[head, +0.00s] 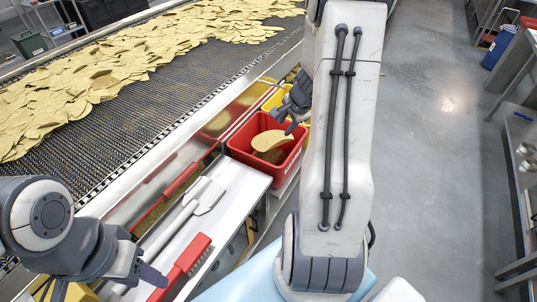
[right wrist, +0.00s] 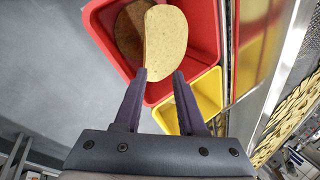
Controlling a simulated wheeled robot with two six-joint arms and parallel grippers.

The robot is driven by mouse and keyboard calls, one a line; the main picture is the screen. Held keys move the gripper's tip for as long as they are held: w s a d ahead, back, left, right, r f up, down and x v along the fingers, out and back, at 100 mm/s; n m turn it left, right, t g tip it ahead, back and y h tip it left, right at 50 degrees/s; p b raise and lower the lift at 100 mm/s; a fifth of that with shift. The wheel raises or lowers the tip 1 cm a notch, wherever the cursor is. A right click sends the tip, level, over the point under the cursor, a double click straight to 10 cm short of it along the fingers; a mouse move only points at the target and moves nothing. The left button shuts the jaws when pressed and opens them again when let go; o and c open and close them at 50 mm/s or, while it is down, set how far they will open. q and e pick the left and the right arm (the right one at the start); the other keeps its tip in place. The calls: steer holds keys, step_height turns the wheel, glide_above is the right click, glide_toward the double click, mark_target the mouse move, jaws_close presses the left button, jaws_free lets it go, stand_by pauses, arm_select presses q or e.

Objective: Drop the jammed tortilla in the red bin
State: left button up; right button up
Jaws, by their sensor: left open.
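The red bin (head: 240,152) stands at the end of the white table, and its rim also shows in the right wrist view (right wrist: 100,30). A pale yellow tortilla (head: 270,140) is within the bin's opening; whether it rests on the contents is unclear. In the right wrist view the tortilla (right wrist: 166,42) lies just beyond my fingertips, overlapping a dark brown round piece (right wrist: 130,32) in the bin. My right gripper (right wrist: 160,75) is open above the bin's edge, its fingers apart with nothing gripped between them. My left gripper (head: 148,276) is open and empty at the lower left.
Yellow bins (right wrist: 208,92) stand beside the red one. A conveyor (head: 130,130) carries many chips along the left. The grey floor (head: 430,150) at right is clear.

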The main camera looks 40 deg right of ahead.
steer(key=v, duration=1)
steer(key=shift+r+p, duration=0.25)
steer(key=shift+p, duration=0.15)
steer(key=shift+a, duration=0.1)
steer(key=a+f+n+g+y+b, duration=0.1)
steer(key=a+f+n+b, duration=0.15)
steer(key=a+n, duration=0.7)
steer(key=a+f+n+g+y+b, duration=0.1)
steer(key=a+f+n+y+b, duration=0.2)
steer(key=a, duration=1.3)
steer(key=s+a+f+n+g+h+b, duration=0.1)
steer(key=s+a+f+n+b, duration=0.1)
steer(key=s+a+n, duration=0.4)
steer(key=s+a+f+n+g+h+b, duration=0.1)
steer(key=s+a+n, duration=0.5)
steer(key=s, duration=0.6)
step_height(320, 180, down, 2)
steer(key=n+g+b, duration=0.1)
steer(key=n+b, duration=0.1)
steer(key=b, duration=0.1)
steer(key=shift+a+f, duration=0.15)
steer(key=shift+a, duration=0.05)
